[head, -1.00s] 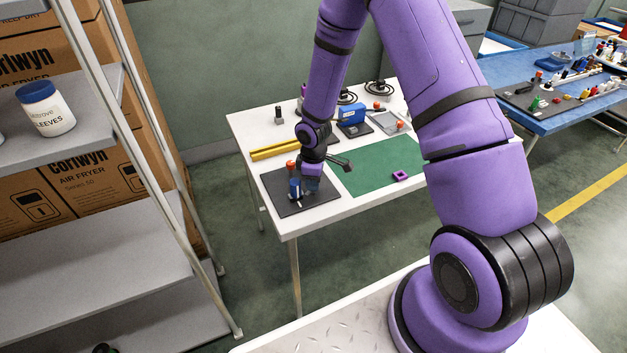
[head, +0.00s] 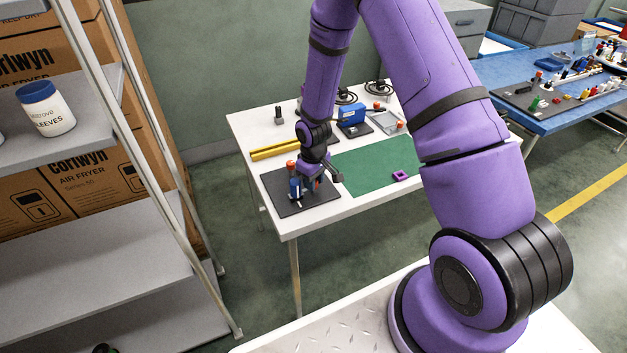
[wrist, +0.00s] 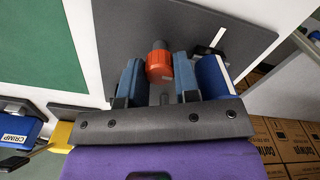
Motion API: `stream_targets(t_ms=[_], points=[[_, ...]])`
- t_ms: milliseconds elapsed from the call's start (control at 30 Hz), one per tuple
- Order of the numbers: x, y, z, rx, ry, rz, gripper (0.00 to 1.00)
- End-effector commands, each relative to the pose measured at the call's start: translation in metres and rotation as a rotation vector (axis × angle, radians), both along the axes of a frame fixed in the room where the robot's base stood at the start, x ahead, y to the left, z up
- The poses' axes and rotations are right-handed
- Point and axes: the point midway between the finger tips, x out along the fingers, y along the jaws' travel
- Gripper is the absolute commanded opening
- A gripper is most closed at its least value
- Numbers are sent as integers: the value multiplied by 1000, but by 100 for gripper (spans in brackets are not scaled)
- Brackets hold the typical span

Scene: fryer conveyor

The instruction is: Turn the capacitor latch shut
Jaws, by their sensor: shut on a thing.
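An orange cap on a grey stem (wrist: 158,66), which looks like the latch, sits between the two blue-padded fingers of my gripper (wrist: 160,84) in the wrist view. The fingers are closed around it, with the grip partly hidden. A blue and white cylinder (wrist: 214,76), likely the capacitor, stands just right of the fingers. In the head view my gripper (head: 309,188) is low over the dark plate (head: 280,201), with the blue part (head: 295,187) at its left. An orange top (head: 291,164) shows behind it; I cannot tell if it is the same piece.
A green mat (head: 375,168) lies right of the plate, with a purple square piece (head: 399,175) on it. A yellow rail (head: 275,150) lies behind the plate. A blue crimp tool (head: 350,114) stands farther back. A shelf rack (head: 110,195) is at the left.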

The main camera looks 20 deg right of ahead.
Motion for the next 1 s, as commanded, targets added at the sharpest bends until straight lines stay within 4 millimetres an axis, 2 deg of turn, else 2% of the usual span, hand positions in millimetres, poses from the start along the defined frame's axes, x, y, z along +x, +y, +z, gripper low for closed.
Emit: stream_targets(t_ms=[333, 367, 467, 767, 867, 1000], points=[[1, 0, 0, 0, -3, -2, 5], [1, 0, 0, 0, -3, -2, 31], [1, 0, 0, 0, -2, -2, 54], [0, 1, 0, 1, 0, 9, 55], [0, 0, 0, 1, 0, 58, 55], [0, 1, 0, 2, 0, 221, 55]])
